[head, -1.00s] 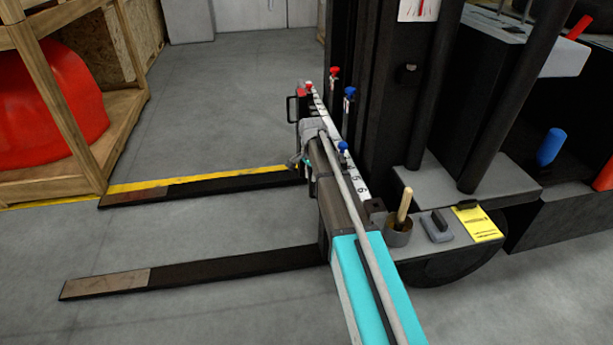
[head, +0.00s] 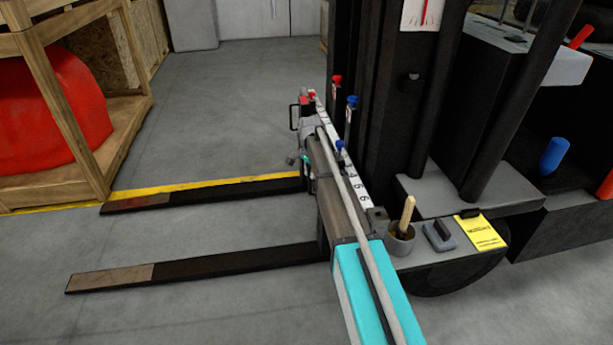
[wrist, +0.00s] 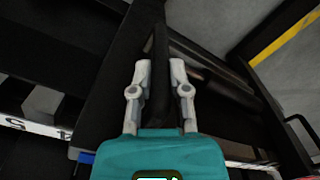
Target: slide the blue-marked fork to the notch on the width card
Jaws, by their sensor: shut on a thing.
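The near fork (head: 200,264), which I take as the blue-marked one, reaches left over the floor from the carriage. A blue knob (head: 340,145) sits above its shank, at the white numbered scale (head: 361,190). My gripper (wrist: 160,85) is shut on a black handle (wrist: 159,62), upright between its fingers in the wrist view. In the head view my arm hides most of the grip and shank. A yellow card (head: 482,232) lies on the truck at right; its print is too small to read, and I cannot tell whether it is the width card.
The far fork (head: 210,193) lies parallel, with a red knob (head: 311,94) and a black handle (head: 294,117) at its top. Another blue knob (head: 351,101) stands by the mast (head: 385,110). A wooden crate (head: 128,125) stands left. Floor between the forks is clear.

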